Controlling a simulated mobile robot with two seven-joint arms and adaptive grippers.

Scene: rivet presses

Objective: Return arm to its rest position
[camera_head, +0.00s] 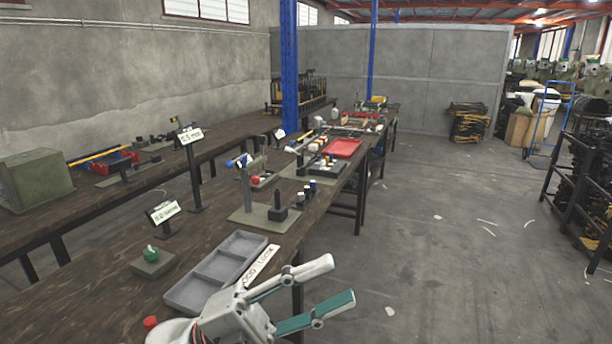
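My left gripper (338,280) shows at the bottom centre, beyond the right side of the workbench edge in the picture. Its two fingers, one grey-white and one green, are spread apart with bare floor visible between them. It holds nothing. Its body overlaps the lower corner of the grey compartment tray (206,289). Most of the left arm is out of view below. My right gripper is not in view.
The near wooden bench (100,290) carries a rivet press (247,188), a green-knobbed block (152,262), a sign reading 5.5 mm (190,136) and another sign (163,212). A red tray (342,148) lies farther back. The floor (450,250) on the right is mostly clear.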

